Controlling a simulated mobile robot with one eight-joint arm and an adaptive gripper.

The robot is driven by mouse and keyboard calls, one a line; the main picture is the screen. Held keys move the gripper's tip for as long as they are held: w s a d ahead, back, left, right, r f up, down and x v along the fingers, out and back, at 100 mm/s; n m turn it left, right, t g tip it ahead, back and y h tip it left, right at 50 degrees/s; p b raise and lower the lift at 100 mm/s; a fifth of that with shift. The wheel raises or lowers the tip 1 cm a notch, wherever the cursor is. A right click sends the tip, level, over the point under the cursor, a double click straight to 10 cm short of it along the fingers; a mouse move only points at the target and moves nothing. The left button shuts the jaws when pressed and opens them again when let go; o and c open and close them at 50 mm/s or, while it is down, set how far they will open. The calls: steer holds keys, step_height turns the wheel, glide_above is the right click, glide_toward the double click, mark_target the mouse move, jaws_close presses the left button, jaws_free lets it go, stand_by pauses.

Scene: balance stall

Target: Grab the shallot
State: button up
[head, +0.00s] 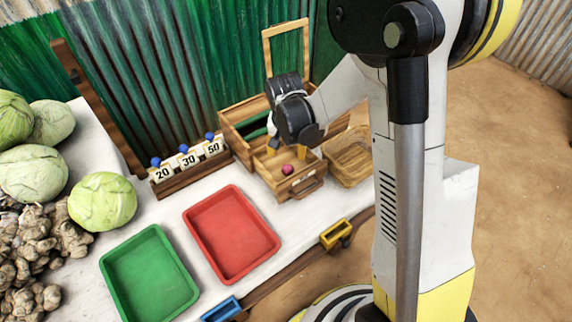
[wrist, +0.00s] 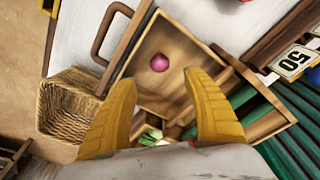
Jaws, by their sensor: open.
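The shallot (head: 287,169) is a small pink-purple bulb lying in the open drawer (head: 305,174) of a wooden box. In the wrist view the shallot (wrist: 159,62) lies on the drawer's bare wooden floor, beyond and between my fingertips. My gripper (head: 287,149) is above the drawer with its yellow fingers pointing down. It is open, with nothing between the fingers (wrist: 165,90). The shallot is apart from both fingers.
A wicker basket (head: 349,157) stands right beside the drawer. The box's lid frame (head: 286,34) stands raised behind. Red (head: 232,234) and green (head: 149,278) trays, price cards (head: 188,160) and cabbages (head: 102,201) are to the left. Something green and white (wrist: 150,136) lies between my fingers' bases in the wrist view.

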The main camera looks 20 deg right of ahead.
mark_target(287, 166)
steer(key=f+b, duration=0.1)
steer(key=f, duration=0.2)
steer(key=w+f+b, duration=0.1)
steer(key=f, duration=0.2)
steer(key=f+b, duration=0.1)
steer(key=f, duration=0.2)
steer(key=shift+w+d+f+b, duration=0.2)
steer(key=shift+d+f+b, duration=0.15)
steer(key=shift+b, duration=0.05)
steer(key=shift+r, duration=0.1)
steer(key=c, duration=1)
